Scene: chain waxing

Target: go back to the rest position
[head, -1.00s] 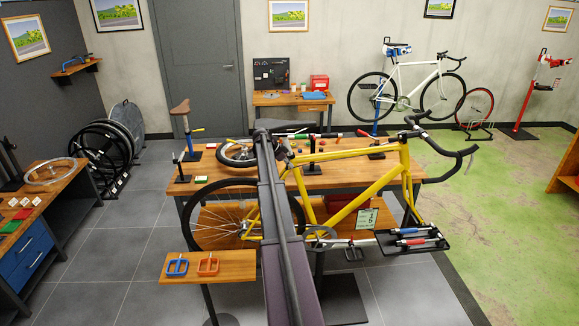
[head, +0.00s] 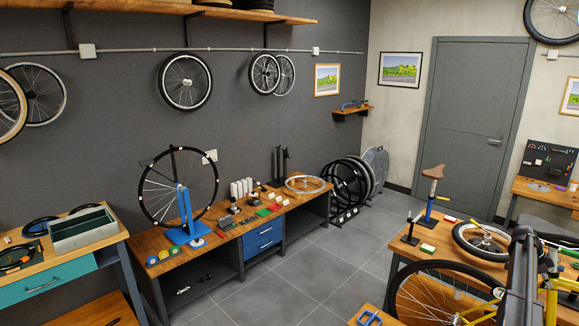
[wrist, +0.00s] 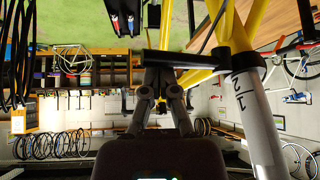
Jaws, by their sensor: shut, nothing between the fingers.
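My gripper (wrist: 160,98) shows in the wrist view, shut and empty, its dark fingers close together at the middle of the picture. The wrist picture is upside down. The yellow bike frame (wrist: 228,30) is close by in that view, with yellow tubes beside and behind the fingers; I cannot tell the exact gap. In the head view my arm crosses the lower right corner, and my gripper cannot be made out there. The bike's wheel (head: 440,295) stands left of my arm.
A wooden worktable (head: 405,250) with a loose wheel (head: 485,240) stands at the right. A workbench (head: 225,235) with a wheel stand (head: 187,215) lines the dark wall. Grey tiled floor (head: 310,270) is clear between them. A grey pole (wrist: 258,120) is close in the wrist view.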

